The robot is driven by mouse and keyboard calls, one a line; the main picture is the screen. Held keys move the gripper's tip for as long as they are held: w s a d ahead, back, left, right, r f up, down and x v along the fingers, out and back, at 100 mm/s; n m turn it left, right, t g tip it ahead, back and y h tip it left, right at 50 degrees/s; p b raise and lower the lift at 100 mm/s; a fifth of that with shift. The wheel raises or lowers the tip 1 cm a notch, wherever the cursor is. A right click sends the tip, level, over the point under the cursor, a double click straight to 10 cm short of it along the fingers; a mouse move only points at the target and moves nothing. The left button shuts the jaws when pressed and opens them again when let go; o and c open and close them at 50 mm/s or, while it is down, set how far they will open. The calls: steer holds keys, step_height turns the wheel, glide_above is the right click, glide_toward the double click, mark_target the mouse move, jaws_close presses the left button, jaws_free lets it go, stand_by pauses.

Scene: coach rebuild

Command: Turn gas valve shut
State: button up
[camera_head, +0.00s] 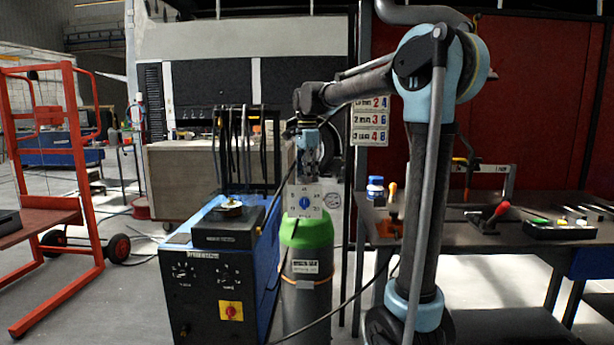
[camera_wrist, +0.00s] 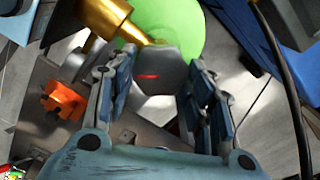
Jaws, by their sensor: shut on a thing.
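The gas cylinder (camera_head: 307,290) stands upright, dark grey with a bright green shoulder (camera_head: 307,232). The green shoulder also shows in the wrist view (camera_wrist: 178,22), with a brass fitting (camera_wrist: 108,18) beside the valve knob. The grey valve knob (camera_wrist: 160,75) has a short red mark on its face. My gripper (camera_head: 307,170) points down above the cylinder. In the wrist view its two blue-grey fingers (camera_wrist: 160,82) are shut on the knob from both sides. A white plate with a blue dial (camera_head: 304,201) hides the knob in the head view.
A blue and black welding machine (camera_head: 203,290) stands close on the cylinder's left. A workbench (camera_head: 470,235) with clamps and tools is at right. A red-orange trolley (camera_head: 85,200) is at far left. Dark cables (camera_head: 345,310) hang around the cylinder. An orange lobed piece (camera_wrist: 63,100) shows near the gripper.

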steer(key=m, duration=0.4)
steer(key=shift+w+m, duration=0.1)
steer(key=shift+m, duration=0.2)
steer(key=shift+a+m, duration=0.1)
steer(key=shift+m, duration=1.7)
steer(key=o, duration=1.1)
steer(key=shift+w, duration=0.1)
steer(key=shift+c, duration=0.2)
step_height(320, 180, up, 12)
